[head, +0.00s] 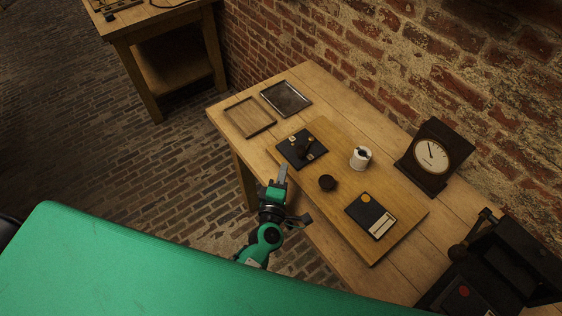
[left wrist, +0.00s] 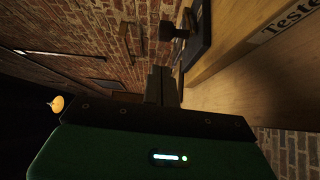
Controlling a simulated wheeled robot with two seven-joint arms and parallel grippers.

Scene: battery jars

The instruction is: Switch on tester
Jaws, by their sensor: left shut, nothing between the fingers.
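A wooden board (head: 404,229) lies on the workbench; in the left wrist view its edge carries a label (left wrist: 285,22) reading "Tester". A black plate (head: 287,151) with an upright dark handle and small metal parts, looking like a switch, sits at the board's far left end. It shows in the left wrist view as a dark block (left wrist: 177,31) sticking out from a flat base. My left gripper (head: 284,171) is shut and empty, just off the board's near edge, below the black plate and apart from it. The shut fingers (left wrist: 162,84) show in the left wrist view. My right gripper is not seen.
A dial gauge (head: 431,156) stands behind. Two trays (head: 268,128) (head: 307,104) lie at left. Black equipment (head: 508,262) stands at lower right.

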